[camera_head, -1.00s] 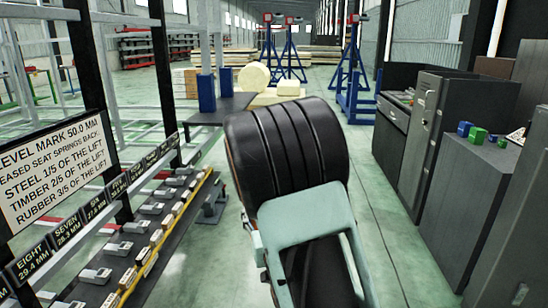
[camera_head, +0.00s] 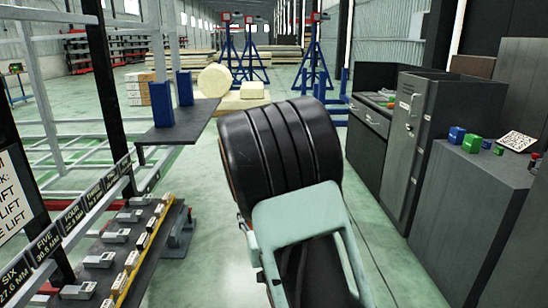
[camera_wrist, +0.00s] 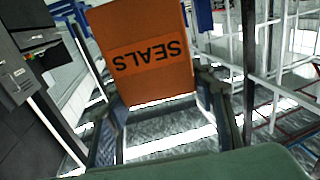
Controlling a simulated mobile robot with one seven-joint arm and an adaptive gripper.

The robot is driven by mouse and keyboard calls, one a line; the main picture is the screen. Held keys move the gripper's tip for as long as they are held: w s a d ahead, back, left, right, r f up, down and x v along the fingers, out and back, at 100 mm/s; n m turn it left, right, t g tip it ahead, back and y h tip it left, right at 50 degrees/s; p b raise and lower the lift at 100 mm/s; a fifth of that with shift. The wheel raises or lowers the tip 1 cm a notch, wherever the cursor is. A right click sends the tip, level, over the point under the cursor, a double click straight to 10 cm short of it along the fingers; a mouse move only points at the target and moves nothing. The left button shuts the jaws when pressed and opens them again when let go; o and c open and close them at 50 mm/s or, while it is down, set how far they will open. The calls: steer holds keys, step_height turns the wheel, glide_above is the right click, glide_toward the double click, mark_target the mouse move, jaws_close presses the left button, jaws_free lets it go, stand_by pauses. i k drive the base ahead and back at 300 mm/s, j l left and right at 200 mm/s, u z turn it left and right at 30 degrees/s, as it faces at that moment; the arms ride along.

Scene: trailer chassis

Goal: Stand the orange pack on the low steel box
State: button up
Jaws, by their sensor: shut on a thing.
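The orange pack (camera_wrist: 150,55), with SEALS in black letters upside down, is between the fingers of my gripper (camera_wrist: 158,92) in the wrist view. The gripper is shut on it and holds it clear of the floor. In the head view, my arm hides the gripper and most or all of the pack. A low grey box-shaped unit (camera_head: 462,205), which looks like the low steel box, stands at the right. On its top are small blue and green blocks (camera_head: 472,142) and a white card with a printed code (camera_head: 517,141). The pack is apart from this unit.
A taller grey steel cabinet (camera_head: 425,135) and a dark drawer unit (camera_head: 368,135) stand just beyond the low unit. At the left are a rack with labelled grey and yellow parts (camera_head: 120,255) and a dark shelf (camera_head: 178,136) beneath blue blocks. The green aisle floor (camera_head: 205,215) between them is clear.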

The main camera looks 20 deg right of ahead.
mark_target(509, 169)
steer(key=i+z, duration=0.25)
steer(key=i, duration=0.2)
steer(key=i+z, duration=0.25)
steer(key=i, duration=0.2)
steer(key=i+z, duration=0.3)
steer(key=i+j+z, duration=0.1)
steer(key=i+z, duration=0.15)
steer(key=i, duration=0.25)
steer(key=i+z, duration=0.3)
steer(key=i, duration=0.15)
steer(key=i+z, duration=0.45)
steer(key=z, duration=0.85)
